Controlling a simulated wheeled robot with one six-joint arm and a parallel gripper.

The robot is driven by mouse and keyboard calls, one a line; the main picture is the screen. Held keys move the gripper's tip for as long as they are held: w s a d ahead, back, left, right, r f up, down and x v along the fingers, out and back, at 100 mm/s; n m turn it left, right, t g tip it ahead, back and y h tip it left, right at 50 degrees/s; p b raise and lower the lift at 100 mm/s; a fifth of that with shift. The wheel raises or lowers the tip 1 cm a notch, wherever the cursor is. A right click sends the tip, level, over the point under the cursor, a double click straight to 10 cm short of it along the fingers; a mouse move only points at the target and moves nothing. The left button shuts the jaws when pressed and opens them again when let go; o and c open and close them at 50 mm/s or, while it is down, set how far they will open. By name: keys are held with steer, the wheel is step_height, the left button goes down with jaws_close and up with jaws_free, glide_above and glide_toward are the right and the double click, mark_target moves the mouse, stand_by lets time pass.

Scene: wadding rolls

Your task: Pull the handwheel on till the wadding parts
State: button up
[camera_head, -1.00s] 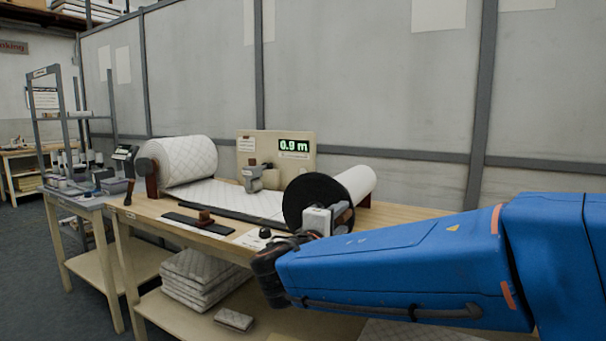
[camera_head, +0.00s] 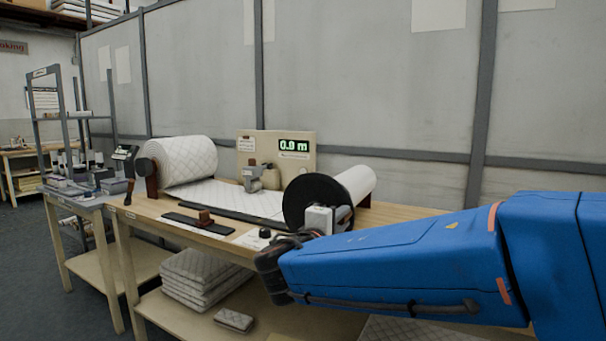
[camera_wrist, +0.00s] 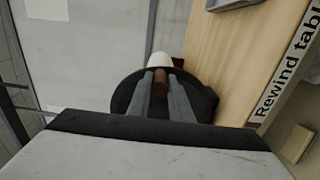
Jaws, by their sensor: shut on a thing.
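The black handwheel (camera_head: 306,196) stands upright at the right end of the bench, in front of the white take-up roll (camera_head: 358,181). My gripper (camera_head: 343,213) is at the wheel's lower right. In the wrist view, my gripper (camera_wrist: 160,84) is shut on the wheel's brown handle (camera_wrist: 160,86), with one finger on each side. The quilted wadding (camera_head: 225,198) lies flat across the bench from the big roll (camera_head: 187,163) at left towards the take-up roll. It looks unbroken where visible; the wheel hides its right end. The green display (camera_head: 293,146) seems to read 0.9 m.
A grey device (camera_head: 253,178) stands behind the wadding. A dark strip with a brown knob (camera_head: 204,217) lies at the bench front. Folded quilted pads (camera_head: 200,277) lie on the lower shelf. A wall closes off the back.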

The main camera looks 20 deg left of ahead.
steer(key=shift+f, duration=0.1)
steer(key=shift+f, duration=0.9)
steer(key=shift+f, duration=0.1)
steer(key=shift+f, duration=0.85)
steer(key=shift+a+f, duration=0.1)
steer(key=shift+f, duration=0.05)
steer(key=shift+a+f, duration=0.25)
steer(key=shift+f, duration=0.5)
